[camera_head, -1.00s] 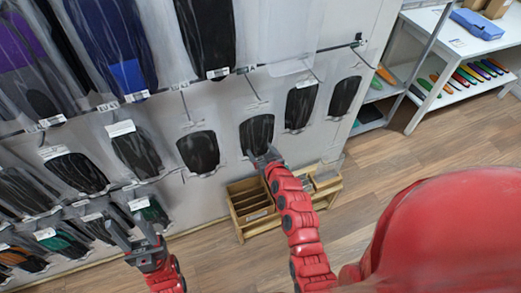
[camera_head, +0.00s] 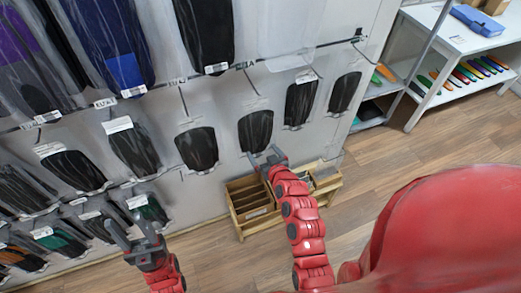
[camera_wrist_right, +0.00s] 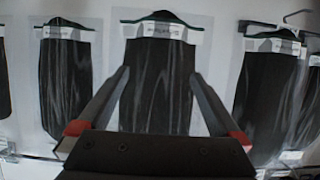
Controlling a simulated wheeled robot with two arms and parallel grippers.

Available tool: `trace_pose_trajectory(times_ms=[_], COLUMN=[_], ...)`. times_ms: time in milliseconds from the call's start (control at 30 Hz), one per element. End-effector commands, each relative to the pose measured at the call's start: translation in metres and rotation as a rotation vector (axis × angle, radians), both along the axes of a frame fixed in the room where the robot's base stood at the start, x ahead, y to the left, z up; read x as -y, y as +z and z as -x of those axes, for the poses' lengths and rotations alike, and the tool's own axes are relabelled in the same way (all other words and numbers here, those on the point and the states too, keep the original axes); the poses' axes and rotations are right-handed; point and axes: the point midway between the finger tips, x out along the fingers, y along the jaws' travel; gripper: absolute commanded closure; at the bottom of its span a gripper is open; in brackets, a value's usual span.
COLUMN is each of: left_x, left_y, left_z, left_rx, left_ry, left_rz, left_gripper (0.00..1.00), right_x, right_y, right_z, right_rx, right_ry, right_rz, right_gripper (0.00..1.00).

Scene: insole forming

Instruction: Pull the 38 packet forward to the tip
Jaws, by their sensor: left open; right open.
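Several black insole packets in clear sleeves hang on the wall rack. In the head view, my right gripper (camera_head: 264,156) is open at the lower end of one black packet (camera_head: 256,130) in the middle row. In the right wrist view, a packet with a white label at its top (camera_wrist_right: 158,85) is centred between the open, spread fingers (camera_wrist_right: 159,74). I cannot tell whether the fingers touch it. The label's number is too small to read, so I cannot tell which packet is the 38. My left gripper (camera_head: 128,222) is open and empty at the lower left.
Neighbouring packets hang close on both sides (camera_head: 197,148) (camera_head: 300,102). A price rail with hooks (camera_head: 245,66) runs above. A wooden box with compartments (camera_head: 250,205) stands on the floor below. A white shelf unit (camera_head: 470,45) is at the right, with open floor before it.

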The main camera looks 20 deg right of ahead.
Motion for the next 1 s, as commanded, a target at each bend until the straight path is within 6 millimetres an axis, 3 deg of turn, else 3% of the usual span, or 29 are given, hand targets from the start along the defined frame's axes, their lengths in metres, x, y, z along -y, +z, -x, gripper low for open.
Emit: trace_pose_trajectory(times_ms=[467,700,1000], left_x=[0.0,0.0,0.0], left_y=[-0.034,-0.004,0.002], left_z=[0.0,0.0,0.0], left_rx=[0.0,0.0,0.0], left_ry=[0.0,0.0,0.0], left_rz=[0.0,0.0,0.0], left_gripper=[0.5,0.5,0.5], right_x=[0.004,0.006,0.005], right_y=[0.031,0.055,0.055], right_z=[0.08,0.118,0.13], right_rx=[0.005,-0.001,0.003], right_ry=[-0.005,-0.003,-0.001], right_rz=[0.002,0.003,0.0], right_gripper=[0.0,0.0,0.0])
